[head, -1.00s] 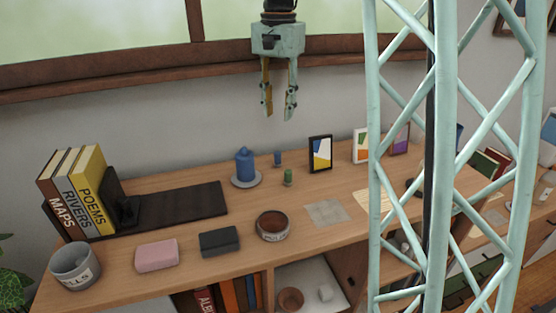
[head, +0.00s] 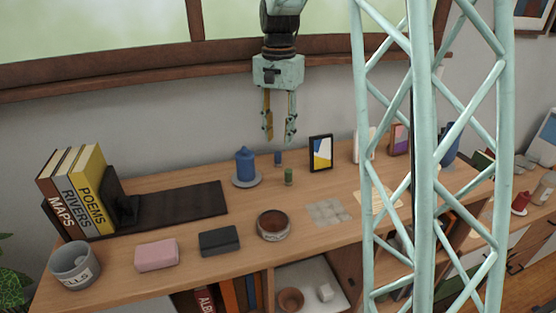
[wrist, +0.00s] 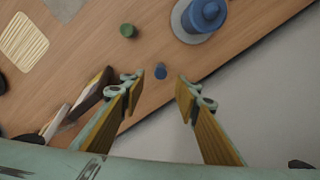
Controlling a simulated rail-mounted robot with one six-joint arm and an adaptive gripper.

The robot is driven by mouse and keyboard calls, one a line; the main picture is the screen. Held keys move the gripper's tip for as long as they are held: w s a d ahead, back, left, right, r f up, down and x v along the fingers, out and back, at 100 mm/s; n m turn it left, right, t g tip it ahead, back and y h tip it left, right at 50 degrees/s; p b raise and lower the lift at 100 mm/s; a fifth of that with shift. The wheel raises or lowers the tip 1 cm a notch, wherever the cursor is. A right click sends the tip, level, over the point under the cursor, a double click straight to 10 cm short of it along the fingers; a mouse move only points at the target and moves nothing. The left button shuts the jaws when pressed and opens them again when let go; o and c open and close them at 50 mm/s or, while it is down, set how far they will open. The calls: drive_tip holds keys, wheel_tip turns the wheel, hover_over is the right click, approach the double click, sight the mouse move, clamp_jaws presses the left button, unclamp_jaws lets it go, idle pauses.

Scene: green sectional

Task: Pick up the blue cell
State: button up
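The blue cell (head: 278,158) is a small upright blue cylinder standing on the wooden top near its back edge. In the wrist view the blue cell (wrist: 161,71) shows between and beyond my fingertips, touched by neither. My gripper (head: 279,140) is open and empty, pointing down above the cell in the head view. In the wrist view my gripper (wrist: 158,84) has its fingers spread wide, one on each side of the cell.
A green cell (head: 289,176) stands just in front. A blue lidded jar (head: 245,164) on a grey saucer (head: 236,184) is to the left. A picture frame (head: 320,153) stands to the right. The wall is close behind. A brown bowl (head: 273,225) is nearer the front.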

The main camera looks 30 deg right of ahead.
sight(278, 152)
idle(0.3)
drive_tip(key=shift+a+f, duration=0.1)
drive_tip(key=shift+f, duration=2.45)
drive_tip(key=shift+c, duration=0.7)
drive_tip(key=c, duration=0.8)
